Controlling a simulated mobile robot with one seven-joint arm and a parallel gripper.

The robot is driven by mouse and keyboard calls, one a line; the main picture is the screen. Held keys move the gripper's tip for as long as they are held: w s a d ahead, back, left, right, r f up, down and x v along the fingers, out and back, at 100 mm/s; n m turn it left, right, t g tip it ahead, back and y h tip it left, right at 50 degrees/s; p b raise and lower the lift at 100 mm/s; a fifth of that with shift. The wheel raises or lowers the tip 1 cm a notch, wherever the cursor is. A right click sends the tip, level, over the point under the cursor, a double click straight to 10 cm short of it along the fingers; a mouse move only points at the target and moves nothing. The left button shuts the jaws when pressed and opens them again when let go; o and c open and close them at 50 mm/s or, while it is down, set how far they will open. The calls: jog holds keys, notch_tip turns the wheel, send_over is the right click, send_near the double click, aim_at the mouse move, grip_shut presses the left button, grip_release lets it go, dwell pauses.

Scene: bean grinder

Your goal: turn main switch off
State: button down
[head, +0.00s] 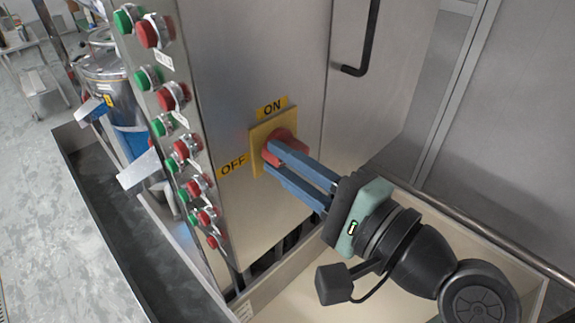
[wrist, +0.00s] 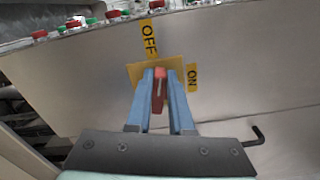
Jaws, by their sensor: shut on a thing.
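The main switch is a red rotary knob (head: 283,145) on a yellow plate (head: 257,138) on the front of a steel cabinet. An ON label (head: 272,107) sits above the plate and an OFF label (head: 232,166) at its left. My gripper (head: 273,157) reaches in from the lower right, its blue fingers at the knob. In the wrist view the red knob (wrist: 159,87) stands between the two fingers (wrist: 160,75), with the yellow plate (wrist: 137,75) behind it. My gripper is shut on the knob. The fingers hide part of the knob, so its exact pointing direction is hard to tell.
A column of green and red push buttons (head: 171,97) runs down the cabinet's left edge. A black door handle (head: 366,45) is at the upper right. A beige tray (head: 291,293) lies below my arm. A metal rail (head: 480,228) runs at the right.

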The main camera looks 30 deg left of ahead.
jog(key=shift+s+f+n+b, duration=0.1)
jog(key=shift+f+n+b, duration=0.1)
jog(key=shift+n+b, duration=0.45)
jog(key=shift+f+n+b, duration=0.2)
jog(key=shift+n+b, duration=0.1)
jog(key=shift+n, duration=0.55)
jog(key=c, duration=0.8)
grip_release()
jog(key=b+v, duration=0.2)
jog(key=v, duration=1.1)
jog(key=shift+b, duration=0.4)
jog(key=shift+r, duration=0.1)
